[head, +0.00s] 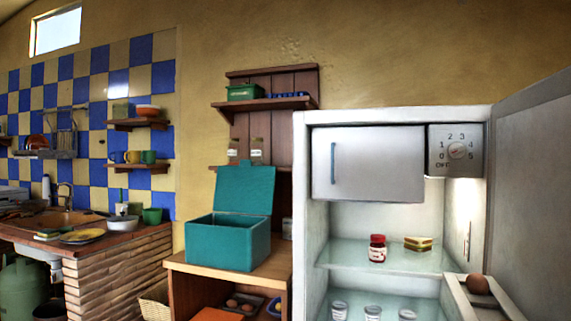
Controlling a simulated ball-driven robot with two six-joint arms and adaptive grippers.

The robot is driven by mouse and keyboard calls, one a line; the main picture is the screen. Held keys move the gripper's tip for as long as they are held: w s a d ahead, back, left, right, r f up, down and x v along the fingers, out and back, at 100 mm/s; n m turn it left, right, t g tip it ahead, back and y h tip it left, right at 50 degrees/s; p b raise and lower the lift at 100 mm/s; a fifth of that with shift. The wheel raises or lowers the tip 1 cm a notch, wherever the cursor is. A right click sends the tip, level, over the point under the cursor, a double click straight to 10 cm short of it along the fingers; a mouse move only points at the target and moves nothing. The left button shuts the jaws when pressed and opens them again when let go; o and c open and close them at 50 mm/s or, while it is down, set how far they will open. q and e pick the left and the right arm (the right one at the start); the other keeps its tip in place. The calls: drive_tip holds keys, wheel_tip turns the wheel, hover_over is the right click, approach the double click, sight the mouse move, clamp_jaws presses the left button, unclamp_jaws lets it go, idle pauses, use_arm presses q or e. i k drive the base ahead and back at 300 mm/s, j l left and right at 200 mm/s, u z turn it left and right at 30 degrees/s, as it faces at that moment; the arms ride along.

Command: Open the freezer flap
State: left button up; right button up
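The freezer flap (372,164) is a pale panel at the top of the open fridge (301,220). It looks shut and upright. A dark blue vertical handle (333,164) sits near its left edge. The fridge door (535,190) stands wide open at the right. Neither of my grippers shows in the head view.
A temperature dial (457,150) is right of the flap. Below, a glass shelf (350,254) holds a red-labelled jar (377,248) and a sandwich-like item (418,243). An open teal box (222,247) stands on a wooden cabinet left of the fridge.

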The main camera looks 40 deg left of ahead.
sight(368, 163)
drive_tip(key=k+u, duration=0.1)
drive_tip(key=u, duration=0.75)
drive_tip(key=i+j, duration=0.15)
drive_tip(key=j, duration=0.15)
drive_tip(key=i+j, duration=0.15)
drive_tip(key=j, duration=0.15)
drive_tip(key=i+j, duration=0.15)
drive_tip(key=j, duration=0.15)
drive_tip(key=z, duration=0.05)
